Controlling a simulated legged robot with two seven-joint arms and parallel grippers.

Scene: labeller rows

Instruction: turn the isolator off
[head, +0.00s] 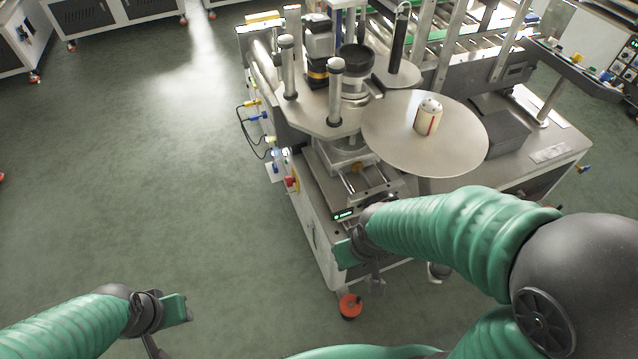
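The isolator (291,183) is a small red rotary switch on a yellow plate, on the left side of the labelling machine's cabinet. It is too small for me to read its handle position. My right gripper (362,266) is in front of the machine's near corner, below and to the right of the isolator in the picture and apart from it. My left gripper (170,326) is low on the left over the floor, well away from the machine. I see nothing held in either gripper, but their finger gaps do not show clearly.
The labelling machine (312,218) carries a round plate (390,140) with a small white-and-red object (429,117) on it. Blue and yellow fittings with a looped cable (240,125) stick out left of the isolator. A red-and-black caster (350,306) stands at the near corner. The green floor to the left is clear.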

